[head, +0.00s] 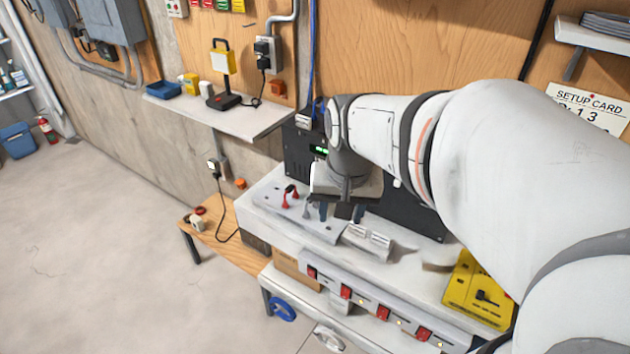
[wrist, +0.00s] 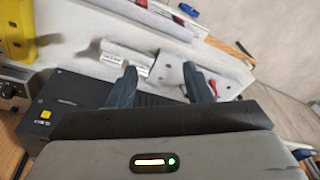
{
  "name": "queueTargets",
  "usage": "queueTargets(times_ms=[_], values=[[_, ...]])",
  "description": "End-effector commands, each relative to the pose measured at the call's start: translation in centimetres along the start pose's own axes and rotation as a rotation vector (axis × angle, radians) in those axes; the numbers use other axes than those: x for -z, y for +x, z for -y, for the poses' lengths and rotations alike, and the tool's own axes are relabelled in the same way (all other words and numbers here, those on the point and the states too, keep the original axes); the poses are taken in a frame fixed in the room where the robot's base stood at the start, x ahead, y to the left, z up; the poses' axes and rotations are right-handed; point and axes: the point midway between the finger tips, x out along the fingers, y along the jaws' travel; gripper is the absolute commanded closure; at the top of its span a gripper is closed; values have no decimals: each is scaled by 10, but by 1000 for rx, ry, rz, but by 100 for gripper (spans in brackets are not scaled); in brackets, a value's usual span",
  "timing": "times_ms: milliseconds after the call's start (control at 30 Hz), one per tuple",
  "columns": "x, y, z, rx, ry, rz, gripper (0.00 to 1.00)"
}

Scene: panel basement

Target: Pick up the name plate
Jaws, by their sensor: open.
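Small white pieces, which look like the name plate (head: 367,239), lie on the white bench beside a pale board with red-handled parts. In the wrist view the white plate (wrist: 122,55) shows faint dark marks too blurred to read. It seems to be two pieces side by side; I cannot tell which is the name plate. My gripper (head: 341,212) is open and empty above the bench, a little left of the plate in the head view. In the wrist view the fingers of my gripper (wrist: 161,82) point toward the bench, with the plate ahead of the left finger.
The board with red-handled parts (head: 292,212) lies left of the plate. A black unit with a green display (head: 300,152) stands behind my gripper. A yellow box (head: 478,290) sits at the bench's right. Red switches (head: 346,291) line the front edge. The floor at left is clear.

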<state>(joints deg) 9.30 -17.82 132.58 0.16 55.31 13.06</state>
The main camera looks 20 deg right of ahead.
Motion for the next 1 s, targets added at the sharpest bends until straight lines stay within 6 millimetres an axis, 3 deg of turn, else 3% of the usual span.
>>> queueTargets(times_ms=[33,200,400,767,1000], values=[[16,18,-7,-14,84,32,55],[58,50,-29,-54,340,107,55],[83,72,-46,-81,499,149,55],[78,108,-50,-86,521,158,55],[71,142,-51,-86,519,158,55]])
